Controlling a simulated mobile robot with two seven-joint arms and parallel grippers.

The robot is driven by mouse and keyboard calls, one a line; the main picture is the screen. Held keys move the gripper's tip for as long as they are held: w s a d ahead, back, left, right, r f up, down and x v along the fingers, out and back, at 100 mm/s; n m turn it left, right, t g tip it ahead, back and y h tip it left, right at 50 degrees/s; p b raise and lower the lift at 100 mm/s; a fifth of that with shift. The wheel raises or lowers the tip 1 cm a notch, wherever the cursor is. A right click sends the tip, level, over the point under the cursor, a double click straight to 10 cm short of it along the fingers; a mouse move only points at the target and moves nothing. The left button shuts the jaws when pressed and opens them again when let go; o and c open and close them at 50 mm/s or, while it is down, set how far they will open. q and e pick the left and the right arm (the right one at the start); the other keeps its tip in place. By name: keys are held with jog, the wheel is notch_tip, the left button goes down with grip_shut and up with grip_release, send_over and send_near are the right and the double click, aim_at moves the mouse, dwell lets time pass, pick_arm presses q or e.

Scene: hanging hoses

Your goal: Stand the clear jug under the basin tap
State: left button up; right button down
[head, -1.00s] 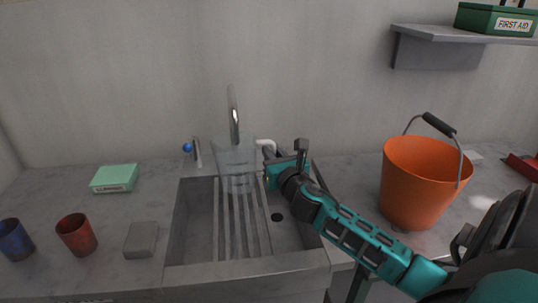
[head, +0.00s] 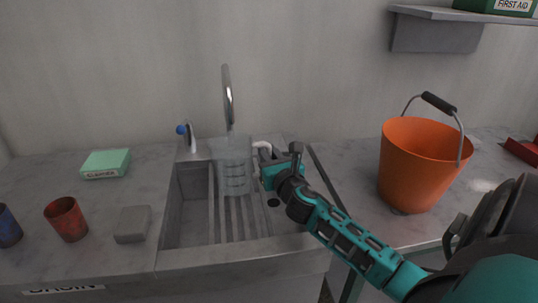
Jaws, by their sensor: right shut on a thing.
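The clear jug (head: 232,165) is upright over the basin (head: 187,212), below the curved tap (head: 228,95). It is see-through, with marks on its side and a white handle (head: 262,148) on its right. My right gripper (head: 268,174) is shut at that handle and holds the jug from the right. The jug's base appears at or just above the ribbed rack (head: 228,218) in the basin; I cannot tell whether it touches. My left gripper is not in view.
An orange bucket (head: 420,165) stands on the counter right of the basin. A red cup (head: 67,219), a blue cup (head: 8,226), a grey block (head: 132,224) and a green box (head: 106,163) are on the left. A shelf (head: 440,35) is above right.

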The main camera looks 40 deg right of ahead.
jog(key=shift+f+b, duration=0.5)
jog(key=shift+f, duration=0.05)
jog(key=c, duration=0.9)
grip_release()
jog(key=shift+c, duration=0.2)
jog(key=v, duration=1.3)
